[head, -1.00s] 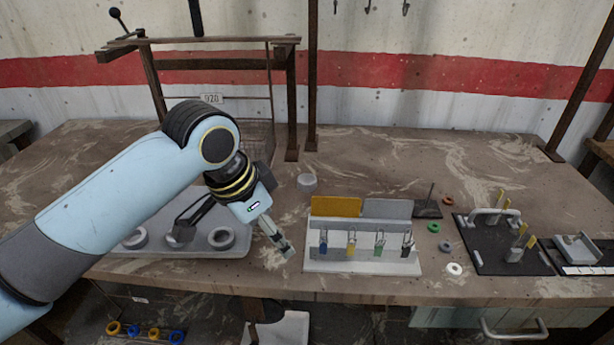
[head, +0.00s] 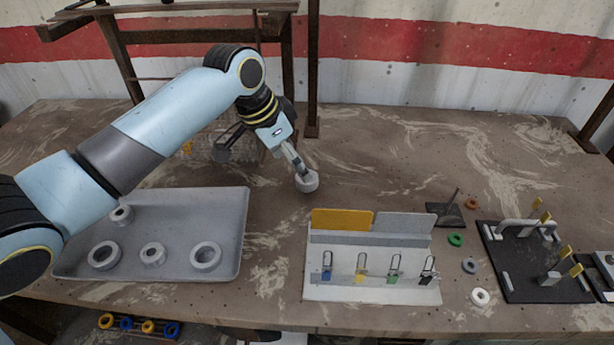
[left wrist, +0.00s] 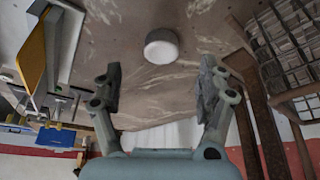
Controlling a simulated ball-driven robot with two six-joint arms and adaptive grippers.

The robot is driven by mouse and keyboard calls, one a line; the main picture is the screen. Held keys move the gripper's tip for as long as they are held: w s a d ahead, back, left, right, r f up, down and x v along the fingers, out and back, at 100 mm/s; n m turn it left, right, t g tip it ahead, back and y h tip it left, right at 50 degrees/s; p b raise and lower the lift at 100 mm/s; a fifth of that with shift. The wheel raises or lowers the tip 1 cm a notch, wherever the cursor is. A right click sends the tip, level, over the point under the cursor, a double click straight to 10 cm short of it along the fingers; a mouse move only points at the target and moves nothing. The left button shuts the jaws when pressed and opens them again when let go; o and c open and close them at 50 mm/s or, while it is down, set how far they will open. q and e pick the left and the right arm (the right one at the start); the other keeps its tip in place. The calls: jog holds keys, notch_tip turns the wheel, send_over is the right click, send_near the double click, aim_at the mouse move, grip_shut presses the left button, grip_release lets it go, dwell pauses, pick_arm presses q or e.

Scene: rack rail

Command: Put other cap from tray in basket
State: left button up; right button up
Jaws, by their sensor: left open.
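A round pale grey cap (head: 307,182) lies on the bare table, behind the left end of the clip holder. It also shows in the left wrist view (left wrist: 162,46). My left gripper (head: 299,172) is open at the cap's upper left in the head view. In the wrist view the cap is ahead of the gap between its open fingers (left wrist: 160,90), not held. The grey tray (head: 180,198) at left holds several grey ring-shaped pieces; no solid cap shows in it. The wire basket (left wrist: 290,45) stands at the back, partly hidden by my arm in the head view. My right gripper is not in view.
A white holder (head: 375,290) with several coloured clips stands in front of the cap. A dark rack post (head: 313,90) rises behind it. Small rings (head: 480,297), a peg stand (head: 446,214) and a black fixture board (head: 535,275) are at right. The table right of the cap is clear.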

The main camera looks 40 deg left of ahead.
pick_arm(q)
jog(key=shift+w+d+f, duration=0.1)
jog(key=shift+w+f, duration=0.05)
jog(key=shift+f, duration=0.3)
jog(key=shift+w+f, duration=0.2)
jog(key=shift+f, duration=0.05)
jog(key=x, duration=0.4)
jog(key=shift+w+d+f, duration=0.1)
jog(key=shift+w+f, duration=0.1)
jog(key=shift+f, duration=0.1)
jog(key=c, duration=1.2)
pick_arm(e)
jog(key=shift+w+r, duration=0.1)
